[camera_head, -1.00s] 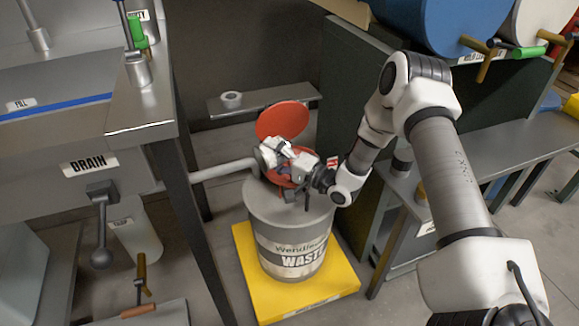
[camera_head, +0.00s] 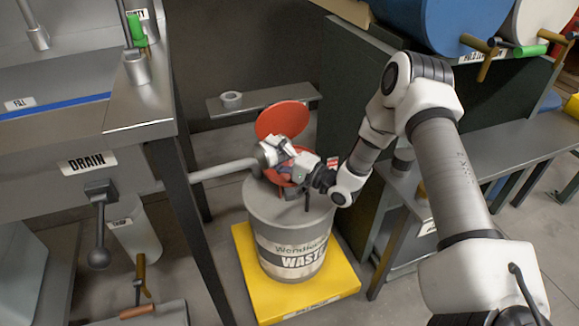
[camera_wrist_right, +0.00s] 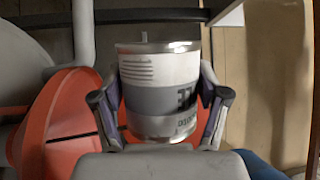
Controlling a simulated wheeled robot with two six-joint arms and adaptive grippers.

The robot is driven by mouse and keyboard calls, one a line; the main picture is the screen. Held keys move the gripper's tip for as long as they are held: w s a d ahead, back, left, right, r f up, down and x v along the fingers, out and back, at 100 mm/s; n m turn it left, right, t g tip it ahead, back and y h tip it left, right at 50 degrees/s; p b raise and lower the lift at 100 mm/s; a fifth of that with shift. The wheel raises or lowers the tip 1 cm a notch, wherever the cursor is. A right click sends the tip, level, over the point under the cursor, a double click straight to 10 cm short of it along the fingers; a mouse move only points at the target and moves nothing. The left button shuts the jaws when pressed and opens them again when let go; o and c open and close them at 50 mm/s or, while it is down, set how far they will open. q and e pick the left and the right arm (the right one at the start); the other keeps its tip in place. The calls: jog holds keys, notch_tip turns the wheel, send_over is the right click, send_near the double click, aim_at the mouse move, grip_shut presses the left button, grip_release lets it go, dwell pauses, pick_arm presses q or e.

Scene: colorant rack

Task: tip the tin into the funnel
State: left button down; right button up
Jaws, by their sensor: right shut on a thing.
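My right gripper (camera_head: 284,153) is shut on a pale metal tin (camera_head: 268,152) above the drum's red funnel (camera_head: 282,178). In the right wrist view the tin (camera_wrist_right: 160,92) sits between both fingers, with a grey band and dark print. In the head view the tin lies tilted over, its end towards the left. The gripper and tin hide part of the funnel. A red cone-like part (camera_wrist_right: 62,122) shows left of the tin in the wrist view. I cannot see whether anything leaves the tin. My left gripper is not in view.
The grey waste drum (camera_head: 272,222) stands on a yellow platform (camera_head: 335,279). A round red lid (camera_head: 282,120) stands open behind the funnel. A grey pipe (camera_head: 222,171) runs at the left, and a dark green panel (camera_head: 355,110) stands at the right.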

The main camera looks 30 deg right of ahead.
jog(key=shift+d+r+m+t+b, duration=0.3)
jog(key=shift+m+b, duration=0.3)
jog(key=shift+m, duration=0.3)
jog(key=shift+d+r+m+t+b, duration=0.25)
jog(key=shift+m+b, duration=0.35)
jog(key=shift+m, duration=0.3)
dwell(1.1)
